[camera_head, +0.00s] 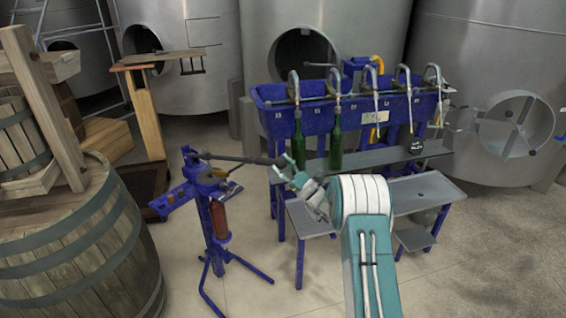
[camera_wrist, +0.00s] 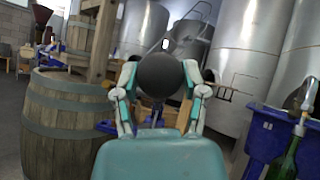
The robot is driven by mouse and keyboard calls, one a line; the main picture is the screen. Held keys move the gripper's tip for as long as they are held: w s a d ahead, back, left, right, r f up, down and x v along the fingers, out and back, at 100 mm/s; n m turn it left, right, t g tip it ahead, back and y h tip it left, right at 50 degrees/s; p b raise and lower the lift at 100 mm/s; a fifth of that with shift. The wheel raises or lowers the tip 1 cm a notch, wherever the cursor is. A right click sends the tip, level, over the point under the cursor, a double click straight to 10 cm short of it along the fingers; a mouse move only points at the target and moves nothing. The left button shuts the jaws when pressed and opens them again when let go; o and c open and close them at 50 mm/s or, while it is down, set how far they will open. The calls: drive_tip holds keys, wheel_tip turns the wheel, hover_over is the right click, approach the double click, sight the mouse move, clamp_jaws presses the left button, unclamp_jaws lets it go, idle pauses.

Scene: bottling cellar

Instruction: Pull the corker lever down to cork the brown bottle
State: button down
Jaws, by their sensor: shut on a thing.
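The blue corker (camera_head: 205,195) stands on splayed legs left of centre in the head view. The brown bottle (camera_head: 219,217) is upright in it, below the head. The corker lever (camera_head: 232,157) reaches right from the top, close to level. My gripper (camera_head: 283,167) is at the lever's right end. In the wrist view, my gripper (camera_wrist: 160,80) has its two teal fingers on either side of the dark round lever knob (camera_wrist: 161,72) and is shut on it. The knob hides most of the lever and the corker in that view.
A blue filling trough (camera_head: 300,115) with green bottles (camera_head: 335,147) stands behind my gripper, above a grey bench (camera_head: 425,190). A wooden barrel (camera_head: 80,245) stands at left. Steel tanks (camera_head: 185,60) line the back. Floor is clear around the corker's legs.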

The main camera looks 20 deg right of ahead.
drive_tip(key=shift+f, duration=0.2)
drive_tip(key=shift+c, duration=0.8)
unclamp_jaws()
drive_tip(key=shift+a+r, duration=0.1)
drive_tip(key=v, duration=0.7)
drive_tip(key=shift+f, duration=0.25)
